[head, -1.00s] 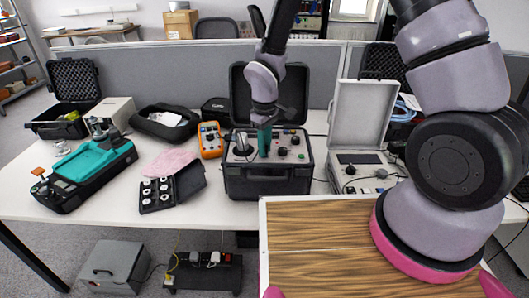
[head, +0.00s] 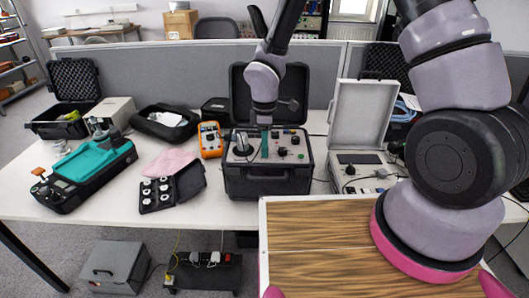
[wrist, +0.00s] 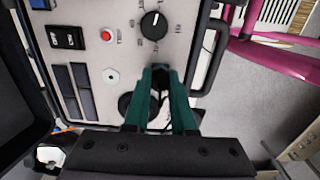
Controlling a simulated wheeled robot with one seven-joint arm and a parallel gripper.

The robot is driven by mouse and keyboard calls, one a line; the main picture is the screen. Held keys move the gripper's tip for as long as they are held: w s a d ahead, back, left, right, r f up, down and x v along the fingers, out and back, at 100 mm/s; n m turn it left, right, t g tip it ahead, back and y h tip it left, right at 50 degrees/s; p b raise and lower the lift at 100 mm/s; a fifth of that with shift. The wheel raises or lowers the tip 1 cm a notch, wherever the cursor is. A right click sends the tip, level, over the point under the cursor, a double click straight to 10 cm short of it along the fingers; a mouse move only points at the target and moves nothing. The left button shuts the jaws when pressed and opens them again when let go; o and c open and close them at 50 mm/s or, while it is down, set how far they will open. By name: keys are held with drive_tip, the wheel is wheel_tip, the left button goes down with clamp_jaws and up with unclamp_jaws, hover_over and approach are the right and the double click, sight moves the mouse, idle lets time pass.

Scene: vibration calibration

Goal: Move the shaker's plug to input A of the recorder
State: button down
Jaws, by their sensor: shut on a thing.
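My gripper (head: 265,157) points down over the panel of the open black case (head: 268,184) in the middle of the table. In the wrist view its teal fingers (wrist: 163,72) are shut on a small black piece (wrist: 161,78), probably the shaker's plug. The fingers hide most of it, and I cannot tell whether it is still seated in the panel. A dark cable (wrist: 161,112) shows between the fingers. The pale case with a small screen (head: 362,165), likely the recorder, stands open to the right. Its input labels are too small to read.
The panel has a dial (wrist: 153,24) and a red button (wrist: 107,35) close to the fingers. An orange multimeter (head: 210,140) stands left of the black case. A teal device (head: 90,170) and a black box of round parts (head: 170,190) lie farther left.

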drive_tip(key=shift+n, duration=1)
drive_tip(key=shift+n, duration=1)
drive_tip(key=c, duration=0.6)
unclamp_jaws()
drive_tip(key=shift+r, duration=0.1)
drive_tip(key=shift+r, duration=2.4)
wheel_tip(320, 180, up, 11)
drive_tip(key=shift+f, duration=0.1)
